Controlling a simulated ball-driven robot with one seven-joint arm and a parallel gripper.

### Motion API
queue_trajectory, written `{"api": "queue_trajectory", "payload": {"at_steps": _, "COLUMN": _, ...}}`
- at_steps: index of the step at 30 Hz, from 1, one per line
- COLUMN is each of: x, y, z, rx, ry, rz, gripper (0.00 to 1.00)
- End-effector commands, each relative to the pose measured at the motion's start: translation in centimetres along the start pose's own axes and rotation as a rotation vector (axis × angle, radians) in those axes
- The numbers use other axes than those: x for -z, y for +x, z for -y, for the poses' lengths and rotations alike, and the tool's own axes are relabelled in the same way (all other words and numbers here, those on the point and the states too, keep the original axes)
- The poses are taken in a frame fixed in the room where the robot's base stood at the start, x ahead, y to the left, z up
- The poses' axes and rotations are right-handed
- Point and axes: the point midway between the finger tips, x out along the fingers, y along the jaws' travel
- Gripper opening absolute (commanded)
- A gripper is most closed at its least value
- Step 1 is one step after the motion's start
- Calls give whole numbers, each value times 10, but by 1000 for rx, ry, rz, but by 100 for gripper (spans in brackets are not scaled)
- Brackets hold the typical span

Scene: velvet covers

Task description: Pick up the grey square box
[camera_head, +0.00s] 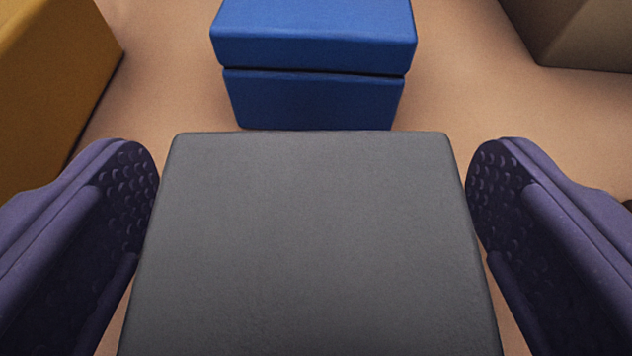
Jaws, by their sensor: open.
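The grey square box (312,240) fills the lower middle of the view, its flat top facing me. My gripper (312,185) is open, with one dark purple, dimpled finger on each side of the box. A narrow gap shows between the left finger and the box's left edge, and another between the right finger and its right edge. The box's near end runs out of the bottom of the picture, and its lower sides are hidden.
A blue lidded box (313,98) stands just beyond the grey box. A mustard-yellow block (45,85) is at the upper left, and a brown block (580,30) is at the upper right. Bare tan floor (470,95) lies between them.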

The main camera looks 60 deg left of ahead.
Motion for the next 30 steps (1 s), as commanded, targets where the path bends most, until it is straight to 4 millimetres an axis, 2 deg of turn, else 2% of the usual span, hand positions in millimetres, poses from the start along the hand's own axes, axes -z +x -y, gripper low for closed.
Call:
{"api": "queue_trajectory", "payload": {"at_steps": 3, "x": 0, "y": 9, "z": 0, "rx": 1, "ry": 0, "rz": 1, "gripper": 100}}
{"api": "queue_trajectory", "payload": {"at_steps": 9, "x": 1, "y": 9, "z": 0, "rx": 0, "ry": 0, "rz": 1, "gripper": 100}}
{"api": "queue_trajectory", "payload": {"at_steps": 15, "x": 1, "y": 9, "z": 0, "rx": 0, "ry": 0, "rz": 1, "gripper": 54}}
{"api": "queue_trajectory", "payload": {"at_steps": 17, "x": 1, "y": 9, "z": 0, "rx": 0, "ry": 0, "rz": 1, "gripper": 43}}
{"api": "queue_trajectory", "payload": {"at_steps": 25, "x": 3, "y": 8, "z": 0, "rx": 0, "ry": 0, "rz": 2, "gripper": 43}}
{"api": "queue_trajectory", "payload": {"at_steps": 30, "x": 16, "y": 2, "z": 0, "rx": 0, "ry": -1, "rz": 2, "gripper": 43}}
